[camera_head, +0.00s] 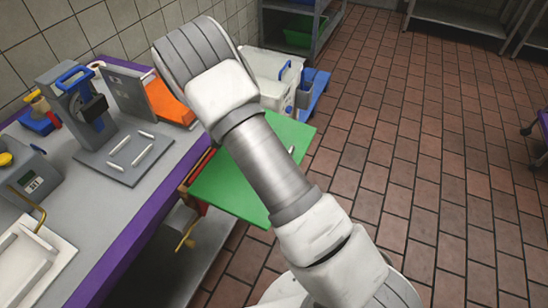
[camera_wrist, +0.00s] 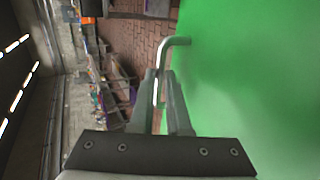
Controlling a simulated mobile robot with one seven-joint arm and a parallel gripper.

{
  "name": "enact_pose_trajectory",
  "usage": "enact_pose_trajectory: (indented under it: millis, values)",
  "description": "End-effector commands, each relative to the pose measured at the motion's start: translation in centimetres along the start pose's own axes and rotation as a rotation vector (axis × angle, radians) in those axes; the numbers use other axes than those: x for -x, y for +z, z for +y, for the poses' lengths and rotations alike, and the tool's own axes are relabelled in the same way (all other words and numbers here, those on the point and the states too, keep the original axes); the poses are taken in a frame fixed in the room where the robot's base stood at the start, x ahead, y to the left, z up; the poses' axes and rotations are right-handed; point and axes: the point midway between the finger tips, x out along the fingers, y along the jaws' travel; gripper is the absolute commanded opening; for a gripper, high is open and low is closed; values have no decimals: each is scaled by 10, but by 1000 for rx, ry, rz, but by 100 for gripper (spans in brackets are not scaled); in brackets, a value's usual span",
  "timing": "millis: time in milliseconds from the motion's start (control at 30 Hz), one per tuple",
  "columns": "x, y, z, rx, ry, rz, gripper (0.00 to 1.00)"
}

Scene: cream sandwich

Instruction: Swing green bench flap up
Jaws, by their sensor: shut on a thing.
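The green bench flap (camera_head: 235,182) juts out from the bench's purple edge in the head view, partly hidden behind my arm. It looks roughly level there, though its exact tilt is hard to judge. In the wrist view the flap (camera_wrist: 250,90) fills the right side as a broad green face. A bent metal handle (camera_wrist: 175,42) stands out from it. My gripper (camera_wrist: 160,92) is shut on the handle, with a finger on either side of its straight part. My gripper cannot be made out in the head view.
The bench (camera_head: 150,185) runs along the left with a slicer-like device (camera_head: 78,98), a scale (camera_head: 30,180) and a white tray (camera_head: 30,262). A white bin (camera_head: 272,75) and blue crate (camera_head: 313,88) stand behind the flap. Tiled floor (camera_head: 430,150) to the right is clear.

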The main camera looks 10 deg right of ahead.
Motion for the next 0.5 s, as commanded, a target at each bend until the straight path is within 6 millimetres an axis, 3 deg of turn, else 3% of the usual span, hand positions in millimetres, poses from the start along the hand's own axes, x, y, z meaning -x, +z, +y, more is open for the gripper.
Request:
enact_pose_trajectory:
  millis: [267,500]
  values:
    - [13,0,8,2,-12,7,2]
    - [12,0,8,1,-9,5,45]
